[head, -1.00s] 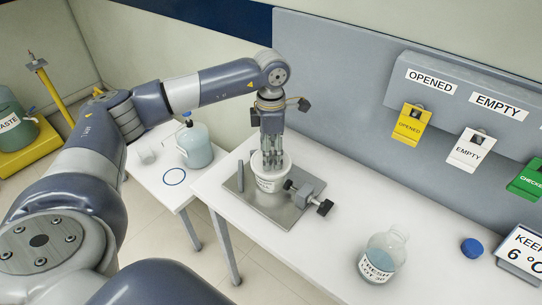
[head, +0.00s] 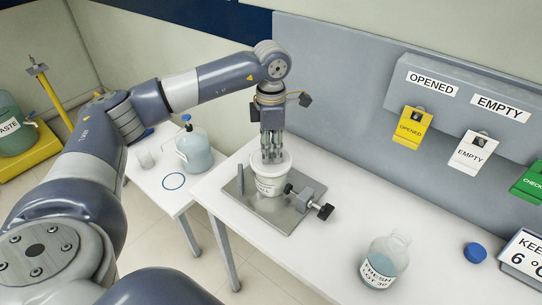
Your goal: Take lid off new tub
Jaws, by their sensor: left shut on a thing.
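A white tub (head: 268,187) with a printed label stands upright on a grey metal plate (head: 290,217), beside a clamp with a dark knob (head: 325,211). My left gripper (head: 272,158) points straight down over the tub. Its fingers are close together and shut at the tub's white lid (head: 285,164). The fingers cover part of the lid, and I cannot tell whether there is a gap between lid and tub. My right gripper is not in view.
A clear bottle labelled FRESH (head: 384,262) and a blue cap (head: 475,253) are on the white bench at right. Yellow OPENED (head: 411,127) and white EMPTY (head: 473,152) tags hang on the back panel. A blue-capped bottle (head: 193,149) stands on the side table.

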